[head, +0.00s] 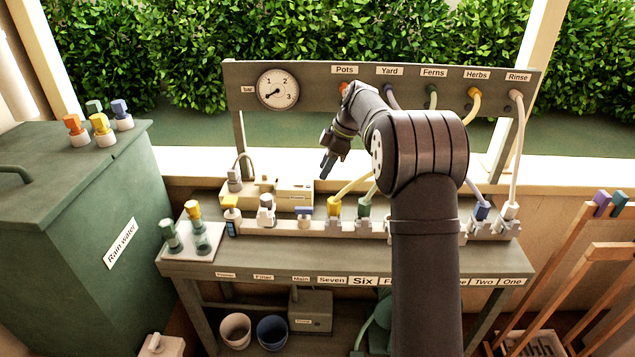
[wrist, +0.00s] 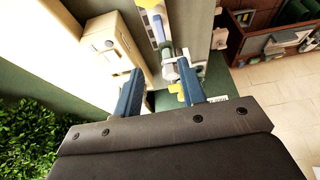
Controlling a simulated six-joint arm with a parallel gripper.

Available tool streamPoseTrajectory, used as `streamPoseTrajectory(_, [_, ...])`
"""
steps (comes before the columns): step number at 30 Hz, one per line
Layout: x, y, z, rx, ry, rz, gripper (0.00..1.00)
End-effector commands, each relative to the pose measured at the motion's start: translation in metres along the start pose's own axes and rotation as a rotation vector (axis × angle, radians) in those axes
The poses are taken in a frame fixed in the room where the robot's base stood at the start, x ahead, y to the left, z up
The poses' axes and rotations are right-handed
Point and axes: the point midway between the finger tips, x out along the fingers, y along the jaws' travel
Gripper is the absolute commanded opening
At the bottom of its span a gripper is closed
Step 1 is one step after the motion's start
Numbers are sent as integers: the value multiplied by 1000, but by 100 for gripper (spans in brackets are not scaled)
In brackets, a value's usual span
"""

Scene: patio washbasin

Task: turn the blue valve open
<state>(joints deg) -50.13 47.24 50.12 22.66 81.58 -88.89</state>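In the head view a blue-topped white fitting (head: 304,213) stands on the bench rail, above the label Main. A blue hose connector (head: 481,210) sits at the rail's right end. I cannot tell from the pictures which of these is the valve. My gripper (head: 327,166) hangs above the bench, behind the rail and up and right of the blue-topped fitting, touching nothing visible. In the wrist view its two blue fingers (wrist: 159,67) are apart with nothing held between them. A blue piece (wrist: 158,28) shows beyond the fingertips; I cannot tell which part it is.
A dial gauge (head: 277,90) and hoses hang on the back panel (head: 320,97). Yellow (head: 333,206) and green (head: 364,207) connectors stand right of the blue-topped fitting. Spare coloured caps (head: 101,124) stand on the green rainwater tank (head: 60,230). My arm hides part of the rail.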

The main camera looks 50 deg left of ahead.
Motion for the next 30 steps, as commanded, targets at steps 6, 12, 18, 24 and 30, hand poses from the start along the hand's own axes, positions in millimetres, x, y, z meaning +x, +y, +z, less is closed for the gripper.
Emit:
streamPoseTrajectory(6, [-20, 0, 0, 0, 0, -1, 37])
streamPoseTrajectory(12, [-22, 0, 0, 0, 0, -1, 37])
streamPoseTrajectory(18, [-21, 0, 0, 0, 0, -1, 37])
streamPoseTrajectory(24, [-2, 0, 0, 1, 0, -4, 37])
streamPoseTrajectory(30, [36, -1, 0, 0, 0, -5, 37])
